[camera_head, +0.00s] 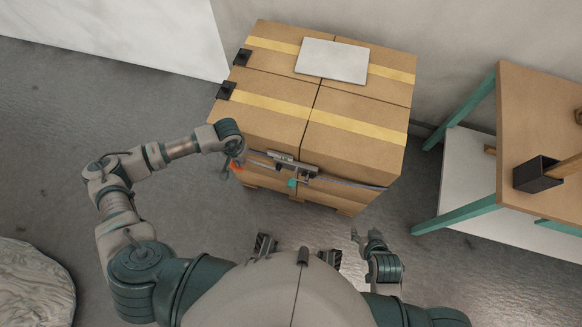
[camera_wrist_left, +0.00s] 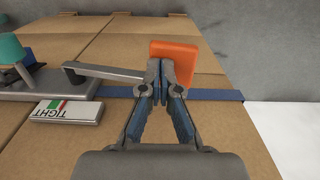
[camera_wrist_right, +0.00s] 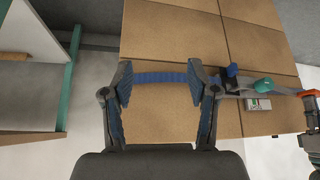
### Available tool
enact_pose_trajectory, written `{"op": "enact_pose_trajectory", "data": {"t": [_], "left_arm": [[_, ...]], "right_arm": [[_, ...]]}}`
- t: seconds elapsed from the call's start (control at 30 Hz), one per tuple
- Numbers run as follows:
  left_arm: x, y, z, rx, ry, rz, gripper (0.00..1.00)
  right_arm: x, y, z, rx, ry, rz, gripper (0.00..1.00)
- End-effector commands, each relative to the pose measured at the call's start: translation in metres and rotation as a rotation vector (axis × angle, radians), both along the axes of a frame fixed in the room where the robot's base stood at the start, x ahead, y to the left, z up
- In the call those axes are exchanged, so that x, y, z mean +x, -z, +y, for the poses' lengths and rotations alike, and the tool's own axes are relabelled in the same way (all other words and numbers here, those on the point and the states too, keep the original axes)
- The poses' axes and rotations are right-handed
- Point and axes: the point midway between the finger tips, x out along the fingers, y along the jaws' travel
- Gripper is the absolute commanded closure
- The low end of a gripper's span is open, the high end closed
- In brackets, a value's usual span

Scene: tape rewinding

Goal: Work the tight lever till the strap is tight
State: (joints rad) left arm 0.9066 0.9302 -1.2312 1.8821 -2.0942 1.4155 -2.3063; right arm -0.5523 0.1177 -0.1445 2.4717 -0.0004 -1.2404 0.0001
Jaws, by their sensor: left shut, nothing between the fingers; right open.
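The tight lever is a grey metal arm (camera_wrist_left: 105,71) with an orange handle (camera_wrist_left: 175,62) in the left wrist view. A white TIGHT label (camera_wrist_left: 66,112) lies beside its pivot. My left gripper (camera_wrist_left: 160,72) is shut and empty; its fingertips overlap the orange handle in the picture, and contact cannot be told. In the head view it is at the front left of the boxes (camera_head: 235,163). The blue strap (camera_wrist_right: 160,77) runs flat along the box front. My right gripper (camera_wrist_right: 162,80) is open and empty, apart from the boxes in the head view (camera_head: 366,240).
The ratchet tool (camera_head: 290,163) with a teal knob (camera_wrist_right: 263,85) sits on the front of the stacked cardboard boxes (camera_head: 355,145). A grey plate (camera_head: 332,60) lies on top. A workbench with teal legs (camera_head: 470,215) stands at right. The floor before the boxes is clear.

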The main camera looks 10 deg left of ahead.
Motion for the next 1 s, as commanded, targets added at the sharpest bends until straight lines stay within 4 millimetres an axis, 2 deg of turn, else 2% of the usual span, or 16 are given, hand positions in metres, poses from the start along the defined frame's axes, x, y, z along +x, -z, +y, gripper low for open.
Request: {"op": "enact_pose_trajectory", "data": {"t": [1.0], "left_arm": [[-0.001, 0.022, -0.001, -0.001, 0.001, 0.002, 1.0]], "right_arm": [[0.045, -0.016, 0.016, 0.062, -0.013, -0.253, 0.41]]}}
